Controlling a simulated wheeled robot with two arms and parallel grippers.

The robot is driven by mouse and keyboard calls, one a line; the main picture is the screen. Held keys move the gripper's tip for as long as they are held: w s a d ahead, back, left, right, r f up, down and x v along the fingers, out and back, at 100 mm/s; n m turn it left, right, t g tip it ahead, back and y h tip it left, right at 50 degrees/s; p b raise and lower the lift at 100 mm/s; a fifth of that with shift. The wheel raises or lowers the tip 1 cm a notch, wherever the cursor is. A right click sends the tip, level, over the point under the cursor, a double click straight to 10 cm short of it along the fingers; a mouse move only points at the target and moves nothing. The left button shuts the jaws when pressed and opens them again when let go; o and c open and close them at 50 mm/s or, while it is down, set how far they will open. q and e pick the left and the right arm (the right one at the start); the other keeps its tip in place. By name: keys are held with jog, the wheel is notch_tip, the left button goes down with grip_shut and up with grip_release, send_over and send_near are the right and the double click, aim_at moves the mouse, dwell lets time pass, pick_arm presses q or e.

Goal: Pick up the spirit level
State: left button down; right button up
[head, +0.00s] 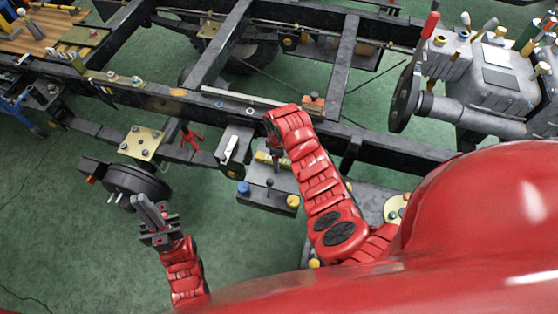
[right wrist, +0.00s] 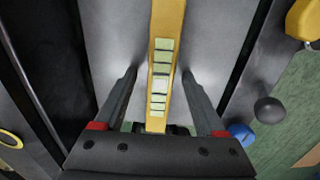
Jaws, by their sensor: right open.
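The spirit level is a yellow bar with pale green windows along its face. In the right wrist view the spirit level (right wrist: 158,60) runs up the middle, over a grey surface, and passes between the two fingers of my right gripper (right wrist: 160,75). The fingers are apart, one on each side, with a visible gap to the bar. In the head view a yellow piece of the level (head: 264,158) shows beneath my right gripper (head: 275,145), whose wrist hides much of it. My left gripper (head: 152,210) is at lower left over the floor, away from the level, with nothing seen in it.
Beside the level are a blue knob (head: 243,188), a black ball-topped lever (head: 269,184) and a yellow knob (head: 293,201). Dark chassis rails (head: 185,100) surround the place. A grey engine block (head: 497,75) stands at upper right. Green floor (head: 60,235) is free at lower left.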

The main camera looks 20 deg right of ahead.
grip_shut()
jog(key=shift+r, duration=0.15)
dwell(0.4)
